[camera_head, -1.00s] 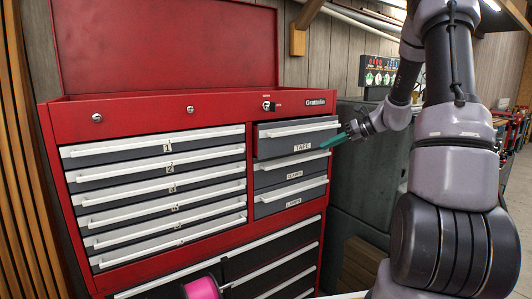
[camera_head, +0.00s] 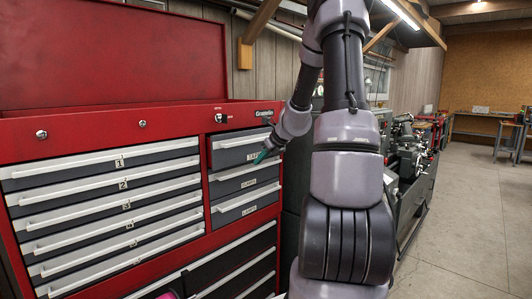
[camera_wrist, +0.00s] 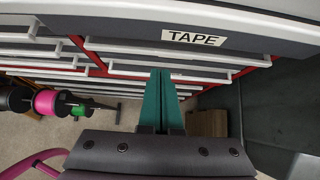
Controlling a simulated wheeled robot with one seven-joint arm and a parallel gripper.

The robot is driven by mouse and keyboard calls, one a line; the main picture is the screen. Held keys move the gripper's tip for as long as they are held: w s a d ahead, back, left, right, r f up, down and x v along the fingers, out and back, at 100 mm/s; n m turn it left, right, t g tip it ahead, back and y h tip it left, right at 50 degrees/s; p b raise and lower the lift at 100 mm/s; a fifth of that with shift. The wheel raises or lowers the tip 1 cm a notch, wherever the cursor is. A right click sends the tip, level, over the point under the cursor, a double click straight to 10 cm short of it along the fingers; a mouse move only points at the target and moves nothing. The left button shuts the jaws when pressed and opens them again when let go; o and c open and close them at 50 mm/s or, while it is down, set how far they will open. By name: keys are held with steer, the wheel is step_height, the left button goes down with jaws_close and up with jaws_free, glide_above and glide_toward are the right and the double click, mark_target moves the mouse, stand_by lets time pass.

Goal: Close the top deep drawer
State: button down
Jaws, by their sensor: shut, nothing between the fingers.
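The top deep drawer (camera_head: 228,155), labelled TAPE, is the uppermost of the deep drawers at the right of the red tool chest (camera_head: 90,137). It stands a little proud of the drawers below it. In the wrist view its front (camera_wrist: 265,30) and label fill the top. My gripper (camera_head: 262,156) has teal fingers, shut and empty, at the drawer's front near the label. In the wrist view the fingers (camera_wrist: 160,75) point toward the chest below the label. I cannot tell whether they touch the drawer.
Two more deep drawers (camera_head: 240,205) lie below, and a column of shallow numbered drawers (camera_head: 100,190) lies to the left; these look shut. Pink and green spools (camera_wrist: 45,102) show at the left in the wrist view. Open floor (camera_head: 470,220) lies to the right.

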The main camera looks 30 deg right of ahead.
mark_target(247, 152)
steer(key=shift+w+a, duration=0.25)
steer(key=shift+w, duration=0.4)
steer(key=shift+w+a, duration=0.2)
steer(key=shift+w, duration=0.5)
steer(key=shift+w+a, duration=0.25)
steer(key=shift+w, duration=0.4)
steer(key=shift+w, duration=0.1)
steer(key=w, duration=0.1)
steer(key=w+a, duration=0.1)
steer(key=w, duration=0.1)
steer(key=shift+w+a, duration=0.2)
steer(key=shift+w, duration=0.25)
steer(key=shift+w+a+r, duration=0.1)
